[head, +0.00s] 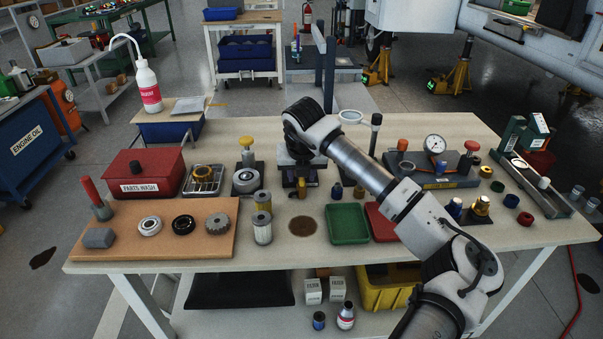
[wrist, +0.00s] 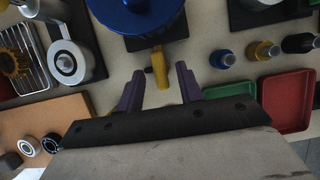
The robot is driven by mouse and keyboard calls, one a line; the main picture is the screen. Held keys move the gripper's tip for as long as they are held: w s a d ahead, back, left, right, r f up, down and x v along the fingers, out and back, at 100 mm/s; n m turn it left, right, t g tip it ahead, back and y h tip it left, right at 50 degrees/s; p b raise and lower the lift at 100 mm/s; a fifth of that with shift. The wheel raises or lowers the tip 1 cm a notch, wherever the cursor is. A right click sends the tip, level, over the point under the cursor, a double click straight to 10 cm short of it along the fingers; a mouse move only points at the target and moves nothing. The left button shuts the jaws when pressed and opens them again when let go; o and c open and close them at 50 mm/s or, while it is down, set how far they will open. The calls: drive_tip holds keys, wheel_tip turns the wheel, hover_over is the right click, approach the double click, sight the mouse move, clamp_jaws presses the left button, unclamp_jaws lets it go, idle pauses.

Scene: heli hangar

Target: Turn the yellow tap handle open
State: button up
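The yellow tap handle (wrist: 159,68) shows in the wrist view, sticking out from under a round blue vessel (wrist: 137,15) on a dark base. My gripper (wrist: 160,76) is open, with one purple finger on each side of the handle's end. Gaps show between the fingers and the handle, so neither appears to touch it. In the head view my gripper (head: 303,176) is pointing down at the middle of the bench, and a bit of yellow (head: 301,192) shows below it. My arm hides most of the vessel there.
A green tray (head: 348,223) and a red tray (head: 381,222) lie to the right on the bench. Filter cylinders (head: 262,228) and a grey puck-like part (head: 245,181) stand to the left.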

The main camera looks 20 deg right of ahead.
drive_tip(key=b+v, duration=0.1)
drive_tip(key=v, duration=1.3)
drive_tip(key=shift+w+d, duration=0.1)
